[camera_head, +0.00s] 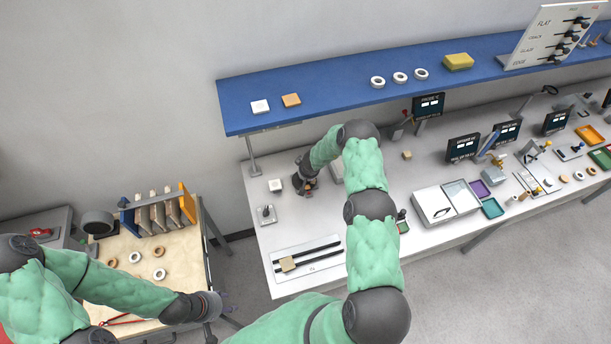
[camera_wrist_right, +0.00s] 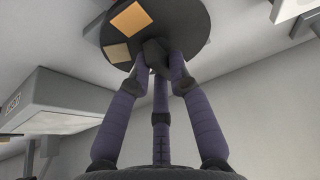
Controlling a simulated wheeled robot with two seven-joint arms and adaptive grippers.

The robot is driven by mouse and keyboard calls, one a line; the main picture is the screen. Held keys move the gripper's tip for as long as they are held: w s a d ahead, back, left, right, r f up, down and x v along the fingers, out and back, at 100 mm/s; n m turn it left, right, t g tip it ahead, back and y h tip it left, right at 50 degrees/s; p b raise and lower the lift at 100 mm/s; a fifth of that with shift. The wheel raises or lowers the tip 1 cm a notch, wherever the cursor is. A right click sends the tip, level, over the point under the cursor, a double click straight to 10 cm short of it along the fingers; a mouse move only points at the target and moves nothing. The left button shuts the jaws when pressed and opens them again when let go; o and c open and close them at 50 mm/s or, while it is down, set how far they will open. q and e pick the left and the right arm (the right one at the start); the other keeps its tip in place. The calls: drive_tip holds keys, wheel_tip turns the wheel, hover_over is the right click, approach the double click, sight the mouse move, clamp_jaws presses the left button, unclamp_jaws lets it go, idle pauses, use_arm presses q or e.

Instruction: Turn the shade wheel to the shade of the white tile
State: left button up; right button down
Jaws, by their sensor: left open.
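The shade wheel (camera_wrist_right: 190,22) is a dark disc with tan and cream patches in the right wrist view. My right gripper (camera_wrist_right: 158,62) has its fingers closed in around the dark knob at the wheel's hub. In the head view my right gripper (camera_head: 307,188) is at the left part of the table, and the wheel there is mostly hidden by the arm. A small white tile (camera_head: 276,185) is on the table just left of that gripper. My left gripper (camera_head: 228,302) is open and empty beside the wooden side table.
A plate with dark rails (camera_head: 310,258) lies at the table's front left. A white box (camera_head: 434,207) stands right of my right arm.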

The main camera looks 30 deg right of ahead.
drive_tip(key=shift+m, duration=0.3)
